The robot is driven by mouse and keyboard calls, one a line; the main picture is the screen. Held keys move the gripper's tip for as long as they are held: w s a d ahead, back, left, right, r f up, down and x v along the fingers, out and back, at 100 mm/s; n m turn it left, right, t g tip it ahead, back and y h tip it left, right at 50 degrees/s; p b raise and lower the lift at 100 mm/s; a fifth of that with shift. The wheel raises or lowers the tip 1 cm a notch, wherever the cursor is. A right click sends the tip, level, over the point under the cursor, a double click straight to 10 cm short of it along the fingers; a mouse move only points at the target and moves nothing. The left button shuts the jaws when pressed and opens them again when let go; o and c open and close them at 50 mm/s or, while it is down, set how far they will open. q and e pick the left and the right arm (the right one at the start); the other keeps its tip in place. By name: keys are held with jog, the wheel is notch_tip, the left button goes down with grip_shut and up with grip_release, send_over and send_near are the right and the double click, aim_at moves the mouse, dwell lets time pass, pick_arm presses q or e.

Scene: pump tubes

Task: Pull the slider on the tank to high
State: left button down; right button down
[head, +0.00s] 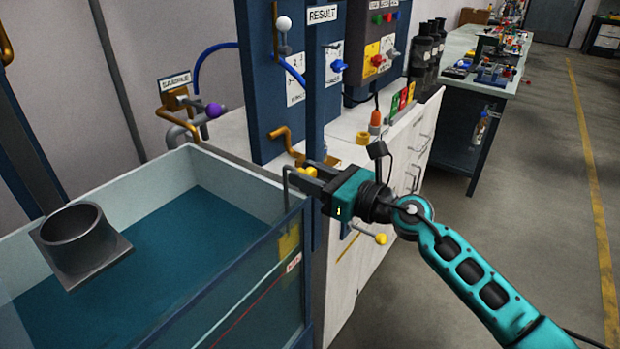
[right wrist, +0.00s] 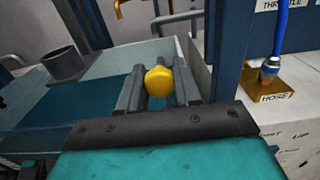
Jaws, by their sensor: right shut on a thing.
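The tank (head: 150,180) stands at the left with pale walls and dark teal liquid; it also shows at the left of the right wrist view (right wrist: 95,68). My right gripper (head: 302,177) is at the tank's right rim, near its far corner. In the right wrist view a yellow knob (right wrist: 159,81) sits between its fingers, and the gripper is shut on it. A yellow plate (head: 289,243) and a small red-and-white label (head: 293,263) are on the tank's side below. My left gripper is not in view.
A grey funnel-like outlet (head: 75,240) hangs over the tank. A blue panel with a RESULT sign (head: 322,14) stands behind my gripper. The floor (head: 540,190) at the right is clear.

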notch_tip(320, 180, up, 3)
jog(key=shift+r+p, duration=0.15)
jog(key=shift+p, duration=0.75)
jog(key=shift+r+p, duration=0.35)
jog(key=shift+w, duration=0.1)
jog(key=shift+r, duration=0.1)
jog(key=c, duration=1.1)
grip_release()
jog(key=shift+o, duration=1.4)
jog(key=shift+f, duration=0.2)
